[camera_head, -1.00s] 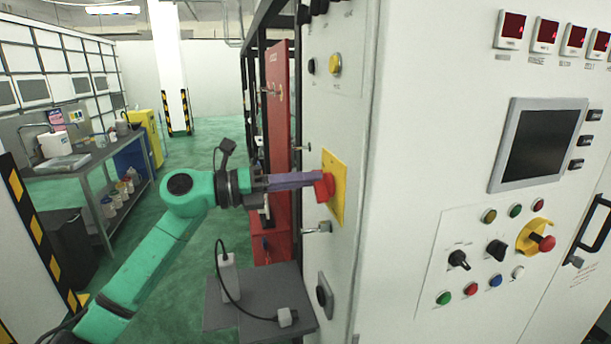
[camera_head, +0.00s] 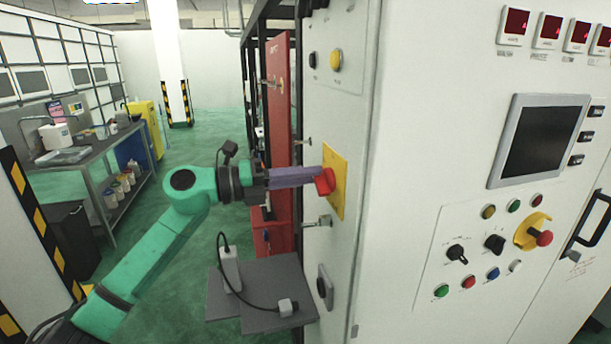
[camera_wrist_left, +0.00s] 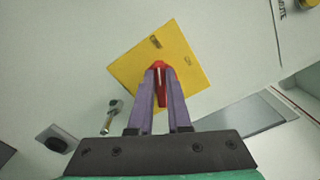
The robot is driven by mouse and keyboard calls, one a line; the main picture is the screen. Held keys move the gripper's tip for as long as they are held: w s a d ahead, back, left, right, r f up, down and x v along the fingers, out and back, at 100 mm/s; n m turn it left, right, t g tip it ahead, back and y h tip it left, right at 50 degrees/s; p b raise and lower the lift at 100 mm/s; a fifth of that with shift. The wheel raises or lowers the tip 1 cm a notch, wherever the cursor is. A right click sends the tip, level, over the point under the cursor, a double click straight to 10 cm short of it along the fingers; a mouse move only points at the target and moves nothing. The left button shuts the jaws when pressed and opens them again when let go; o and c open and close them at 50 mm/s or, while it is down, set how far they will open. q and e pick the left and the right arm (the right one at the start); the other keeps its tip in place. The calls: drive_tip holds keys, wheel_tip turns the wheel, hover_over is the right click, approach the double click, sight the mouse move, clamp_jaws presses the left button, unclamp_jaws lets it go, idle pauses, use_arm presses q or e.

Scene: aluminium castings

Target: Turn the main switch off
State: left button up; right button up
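The main switch is a red handle (camera_head: 325,182) on a yellow plate (camera_head: 338,190), on the side face of the white cabinet. My left gripper (camera_head: 318,177) reaches it from the left in the head view. In the left wrist view the purple fingers of my left gripper (camera_wrist_left: 160,88) stand on both sides of the red handle (camera_wrist_left: 160,80), close against it. The yellow plate (camera_wrist_left: 190,75) looks tilted there, with small dark markings too small to read. My right gripper does not show.
The cabinet front (camera_head: 400,150) carries a screen (camera_head: 540,142), several buttons and a red knob on a yellow base (camera_head: 535,233). A metal latch (camera_head: 318,221) sits below the plate. A grey shelf (camera_head: 255,290) juts out beneath my arm.

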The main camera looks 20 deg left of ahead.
use_arm(q)
drive_tip(key=o, duration=0.4)
drive_tip(key=shift+a, duration=0.1)
drive_tip(key=b+v, duration=0.8)
drive_tip(key=v, duration=0.6)
drive_tip(key=shift+s+a, duration=0.1)
drive_tip(key=shift+a, duration=0.1)
